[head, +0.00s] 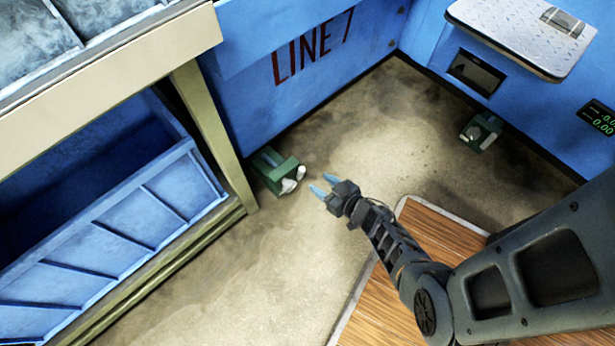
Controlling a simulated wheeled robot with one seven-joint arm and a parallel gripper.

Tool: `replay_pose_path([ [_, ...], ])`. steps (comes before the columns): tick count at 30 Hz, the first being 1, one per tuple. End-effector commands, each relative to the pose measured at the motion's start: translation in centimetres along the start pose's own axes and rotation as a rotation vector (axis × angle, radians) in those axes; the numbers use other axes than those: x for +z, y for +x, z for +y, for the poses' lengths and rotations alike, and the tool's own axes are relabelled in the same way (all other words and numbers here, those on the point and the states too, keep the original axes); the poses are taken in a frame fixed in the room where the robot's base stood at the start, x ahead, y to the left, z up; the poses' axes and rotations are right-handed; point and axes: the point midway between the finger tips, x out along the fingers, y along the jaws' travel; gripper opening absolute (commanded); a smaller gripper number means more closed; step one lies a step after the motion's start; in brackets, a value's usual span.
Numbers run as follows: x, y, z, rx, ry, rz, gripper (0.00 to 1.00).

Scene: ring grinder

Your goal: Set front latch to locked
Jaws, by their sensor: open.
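Two green latch-like units show in the head view, and neither has a readable label, so I cannot tell which is the front latch. The nearer green unit (270,167) stands at the foot of the blue "LINE 7" panel, with a pale lever (292,183) at its right side. The other green unit (484,128) is at the right, by the blue wall, with a small pale part on it. My gripper (320,184) is open and empty, its blue fingers pointing left toward the nearer unit's lever, with a small gap between. Neither unit's setting is readable.
A blue bin (120,245) under a beige-framed bench (110,68) fills the left. A blue panel (240,85) stands behind. A metal shelf (500,30) and a green-digit display (600,119) are at upper right. Wooden slats (375,310) lie under my arm. Bare floor (260,270) is in front.

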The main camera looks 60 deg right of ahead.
Motion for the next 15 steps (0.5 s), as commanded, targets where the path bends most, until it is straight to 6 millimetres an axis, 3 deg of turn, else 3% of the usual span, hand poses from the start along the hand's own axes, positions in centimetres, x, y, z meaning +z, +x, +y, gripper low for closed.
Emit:
replay_pose_path([
  [15, 0.2, 6.6, 0.1, 0.000, -0.002, 0.002, 0.49],
])
